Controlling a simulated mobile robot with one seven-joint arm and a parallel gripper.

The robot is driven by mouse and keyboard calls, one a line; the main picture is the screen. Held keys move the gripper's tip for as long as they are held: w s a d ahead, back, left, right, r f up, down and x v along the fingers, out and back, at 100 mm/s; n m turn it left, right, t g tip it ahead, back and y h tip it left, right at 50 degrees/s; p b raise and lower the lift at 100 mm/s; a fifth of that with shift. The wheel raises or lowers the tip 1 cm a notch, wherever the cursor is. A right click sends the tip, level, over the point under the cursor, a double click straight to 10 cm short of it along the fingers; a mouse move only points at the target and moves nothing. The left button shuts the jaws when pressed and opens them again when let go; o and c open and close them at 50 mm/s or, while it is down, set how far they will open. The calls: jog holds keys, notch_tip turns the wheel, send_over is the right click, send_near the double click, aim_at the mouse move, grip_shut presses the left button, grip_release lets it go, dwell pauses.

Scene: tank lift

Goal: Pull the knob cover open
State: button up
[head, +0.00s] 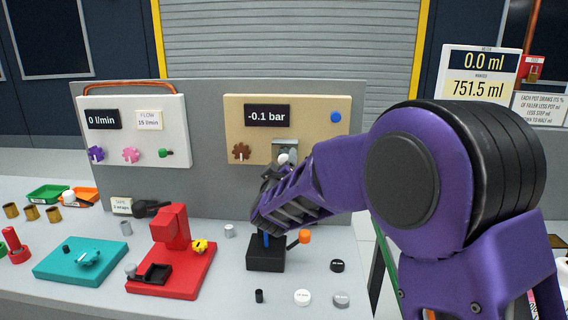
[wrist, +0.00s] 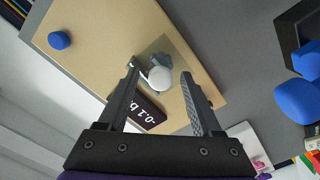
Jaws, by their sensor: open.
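The knob cover (head: 286,144) is a small grey, partly see-through plate on the beige panel (head: 310,109), below the "-0.1 bar" display. A white ball (head: 283,158) sits at its front. In the wrist view the white ball (wrist: 160,78) lies between the two fingertips of my gripper (wrist: 160,72), with the grey cover (wrist: 180,52) behind it. The gripper is open, and a gap shows on the ball's right side. I cannot tell whether the left finger touches it. In the head view my gripper (head: 272,180) is mostly hidden by my arm. What lies under the cover is not clear.
A brown knob (head: 241,152) is left of the cover and a blue button (head: 336,117) at upper right. A black block with a blue post (head: 265,255) stands below my gripper. A red stand (head: 175,235) is to the left. Small caps lie at the front.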

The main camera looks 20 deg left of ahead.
grip_shut()
dwell(1.4)
